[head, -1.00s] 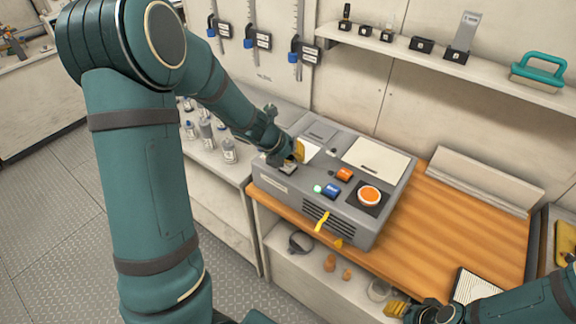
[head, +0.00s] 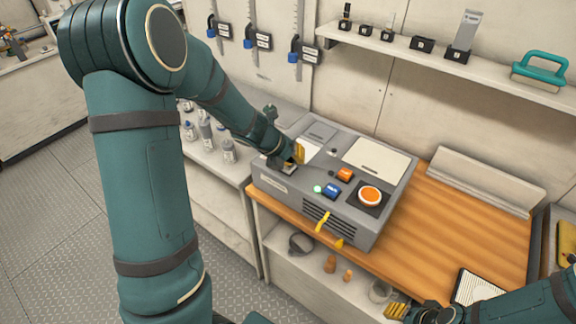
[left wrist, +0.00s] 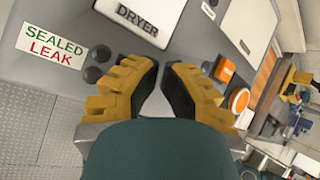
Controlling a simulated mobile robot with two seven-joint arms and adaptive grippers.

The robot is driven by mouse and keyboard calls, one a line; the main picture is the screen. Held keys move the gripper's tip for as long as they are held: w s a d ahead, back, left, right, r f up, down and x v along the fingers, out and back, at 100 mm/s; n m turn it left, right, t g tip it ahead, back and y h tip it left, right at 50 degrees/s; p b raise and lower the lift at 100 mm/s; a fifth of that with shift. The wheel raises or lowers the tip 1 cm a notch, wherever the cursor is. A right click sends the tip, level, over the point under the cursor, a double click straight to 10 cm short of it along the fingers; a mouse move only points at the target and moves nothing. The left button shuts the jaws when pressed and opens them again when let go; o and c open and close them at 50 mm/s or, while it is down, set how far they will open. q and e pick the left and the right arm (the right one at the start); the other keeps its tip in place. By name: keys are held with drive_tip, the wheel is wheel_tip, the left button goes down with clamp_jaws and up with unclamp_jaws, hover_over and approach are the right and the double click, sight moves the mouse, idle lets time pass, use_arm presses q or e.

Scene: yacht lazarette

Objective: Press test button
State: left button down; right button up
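A grey machine (head: 268,196) stands on the wooden bench top. Its top carries a large round orange button (head: 369,196), a small orange switch (head: 344,174), a blue switch (head: 332,191) and a green lamp (head: 318,190). The left wrist view shows two dark round knobs (left wrist: 97,64) beside a "SEALED LEAK" label (left wrist: 52,45). I cannot read which control is the test button. My left gripper (head: 298,153) is low over the machine's left part, its yellow fingers (left wrist: 162,75) slightly apart with nothing between them. My right gripper (head: 396,310) is at the bottom edge, its opening unclear.
Bottles (head: 228,151) stand left of the machine. A shelf (head: 440,64) with small tools runs along the back wall.

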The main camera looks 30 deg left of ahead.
sight(294, 165)
use_arm(q)
drive_tip(key=shift+f, duration=0.3)
drive_tip(key=shift+r, duration=0.15)
idle(0.4)
drive_tip(key=shift+r+p, duration=0.85)
drive_tip(key=shift+p, duration=0.05)
wheel_tip(294, 165, up, 5)
drive_tip(key=p, duration=0.5)
idle(0.7)
